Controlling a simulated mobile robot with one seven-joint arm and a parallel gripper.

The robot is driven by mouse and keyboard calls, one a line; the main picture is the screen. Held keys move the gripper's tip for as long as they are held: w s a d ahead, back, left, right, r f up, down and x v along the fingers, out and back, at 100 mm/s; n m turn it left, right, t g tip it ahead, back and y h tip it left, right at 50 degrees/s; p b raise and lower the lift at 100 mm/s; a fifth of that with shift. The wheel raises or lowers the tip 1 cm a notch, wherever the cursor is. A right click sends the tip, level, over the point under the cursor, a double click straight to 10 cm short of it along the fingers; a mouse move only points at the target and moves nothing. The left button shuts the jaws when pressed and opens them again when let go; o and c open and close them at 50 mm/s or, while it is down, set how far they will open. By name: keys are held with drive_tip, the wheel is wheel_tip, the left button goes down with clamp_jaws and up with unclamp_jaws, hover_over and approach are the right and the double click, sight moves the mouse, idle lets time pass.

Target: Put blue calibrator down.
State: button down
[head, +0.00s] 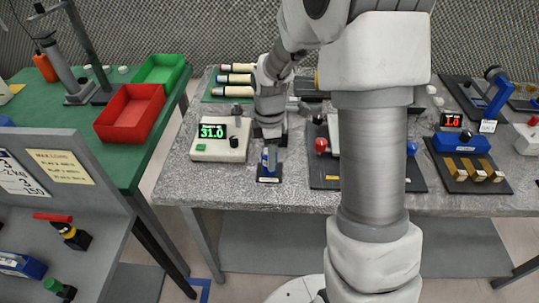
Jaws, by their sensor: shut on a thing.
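My gripper (270,143) points down over the front part of the grey speckled table (300,188), left of the middle of the head view. It is shut on a small blue thing, seemingly the blue calibrator (270,160), of which only the lower part shows below the fingers. The calibrator looks upright. A small black pad (268,179) lies directly under it near the table's front edge. I cannot tell whether the calibrator touches the pad. The fingers and wrist hide its upper part.
A white box with a green display (212,130) stands close left of my gripper. A black board (325,180) with a red knob (321,145) is close right. Red (131,112) and green (160,70) trays sit on the green table. My arm hides the table's middle.

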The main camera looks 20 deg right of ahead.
drive_tip(key=shift+f, duration=0.2)
drive_tip(key=shift+c, duration=1.6)
unclamp_jaws()
drive_tip(key=shift+r, duration=0.1)
drive_tip(key=shift+r, duration=0.1)
